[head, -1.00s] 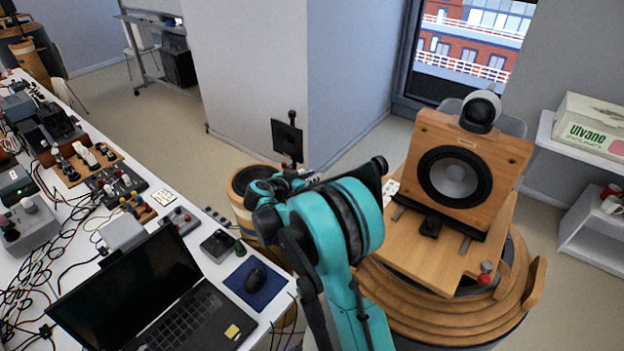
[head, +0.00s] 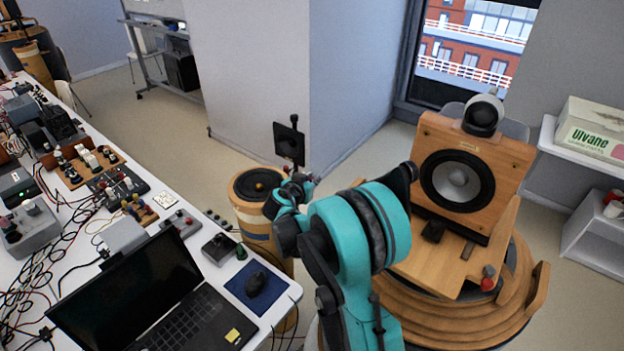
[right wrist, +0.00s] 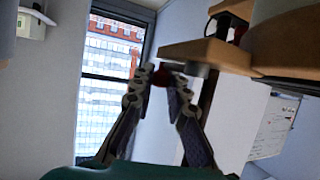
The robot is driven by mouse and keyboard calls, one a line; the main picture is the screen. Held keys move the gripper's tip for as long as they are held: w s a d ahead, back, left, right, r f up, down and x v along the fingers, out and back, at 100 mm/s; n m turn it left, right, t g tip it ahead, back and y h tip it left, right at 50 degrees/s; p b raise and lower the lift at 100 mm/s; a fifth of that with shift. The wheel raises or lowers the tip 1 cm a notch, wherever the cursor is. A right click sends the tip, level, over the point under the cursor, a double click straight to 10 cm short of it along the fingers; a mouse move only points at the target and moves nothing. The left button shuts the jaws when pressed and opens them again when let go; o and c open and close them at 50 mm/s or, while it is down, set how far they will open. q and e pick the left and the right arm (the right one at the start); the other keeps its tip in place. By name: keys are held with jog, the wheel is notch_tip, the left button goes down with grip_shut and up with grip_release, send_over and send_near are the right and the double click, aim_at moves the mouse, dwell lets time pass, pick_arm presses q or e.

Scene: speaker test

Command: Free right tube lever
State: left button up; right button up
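The knob lies between the fingertips, close under a wooden board edge (right wrist: 205,53). I cannot tell whether both fingertips touch it. In the head view my teal right arm (head: 345,235) reaches in from below and hides part of the scene left of the wooden speaker (head: 456,180). A red-topped lever (head: 487,281) stands at the front right of the speaker's round wooden base (head: 450,325). My left gripper is not in view.
A white table (head: 285,306) on the left holds a laptop (head: 175,300), a mouse (head: 256,283) and tangled electronics. A drum (head: 258,186) and a black plate (head: 288,143) stand behind my arm.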

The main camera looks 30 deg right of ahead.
jog(key=o, duration=0.4)
jog(key=shift+o, duration=0.2)
jog(key=shift+a, duration=0.1)
jog(key=v, duration=1.2)
